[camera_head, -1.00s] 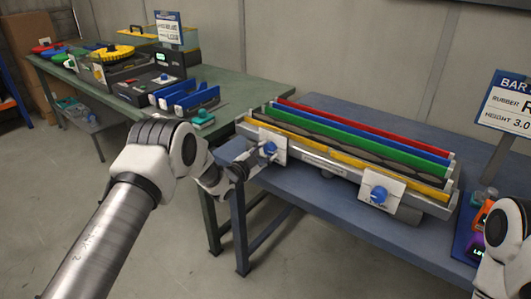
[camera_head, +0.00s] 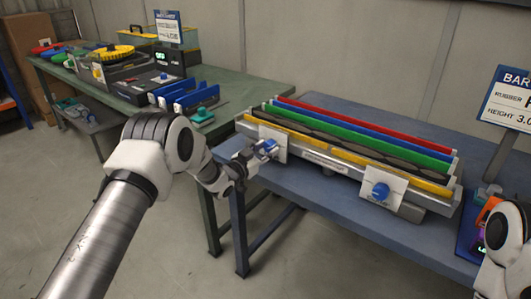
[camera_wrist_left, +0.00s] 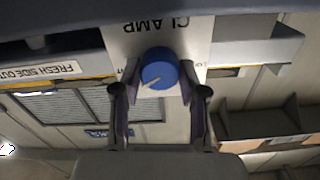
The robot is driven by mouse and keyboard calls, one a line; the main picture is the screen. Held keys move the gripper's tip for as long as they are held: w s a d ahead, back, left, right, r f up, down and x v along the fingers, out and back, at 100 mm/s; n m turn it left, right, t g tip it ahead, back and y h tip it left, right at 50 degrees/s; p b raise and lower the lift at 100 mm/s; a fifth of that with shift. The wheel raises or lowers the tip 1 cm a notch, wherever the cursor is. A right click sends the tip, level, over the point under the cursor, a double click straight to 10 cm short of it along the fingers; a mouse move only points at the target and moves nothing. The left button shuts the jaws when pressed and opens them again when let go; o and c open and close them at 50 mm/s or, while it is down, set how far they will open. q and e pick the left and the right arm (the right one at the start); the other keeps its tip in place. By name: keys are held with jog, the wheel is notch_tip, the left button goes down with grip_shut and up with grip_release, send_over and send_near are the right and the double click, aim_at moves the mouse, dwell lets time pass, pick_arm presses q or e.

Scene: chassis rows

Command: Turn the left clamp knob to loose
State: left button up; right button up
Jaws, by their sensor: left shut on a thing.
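The left clamp knob (camera_head: 270,146) is a round blue knob on a white plate at the front left of the bar fixture (camera_head: 322,160). My left gripper (camera_head: 259,154) is at this knob, its fingers shut on it. In the left wrist view the blue knob (camera_wrist_left: 158,69) sits between the two fingertips of my left gripper (camera_wrist_left: 156,88). Its white pointer line slants to the lower left there, and the plate's word CLAMP appears upside down. The right clamp knob (camera_head: 380,191) is free on its own plate. My right arm shows at the right edge; its gripper is out of view.
The fixture holds red, blue, green, dark and yellow bars on a blue table (camera_head: 345,205). A sign (camera_head: 508,98) stands at the right. A green table (camera_head: 240,92) behind at left carries blue-and-white holders (camera_head: 190,99) and boxes. The floor in front is clear.

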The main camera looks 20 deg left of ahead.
pick_arm(q)
jog(key=n, duration=0.3)
jog(key=shift+n+b, duration=0.3)
jog(key=n, duration=0.3)
jog(key=shift+r+n, duration=0.1)
jog(key=shift+n, duration=0.2)
jog(key=n, duration=0.3)
jog(key=shift+n, duration=0.4)
jog(key=n, duration=0.3)
jog(key=shift+r+n, duration=0.1)
jog(key=shift+n, duration=0.2)
jog(key=n, duration=0.3)
jog(key=shift+n, duration=0.3)
jog(key=n, duration=0.3)
jog(key=shift+n, duration=0.3)
jog(key=n, duration=0.3)
jog(key=shift+n, duration=0.3)
jog(key=shift+n+p, duration=0.3)
jog(key=shift+n, duration=1.5)
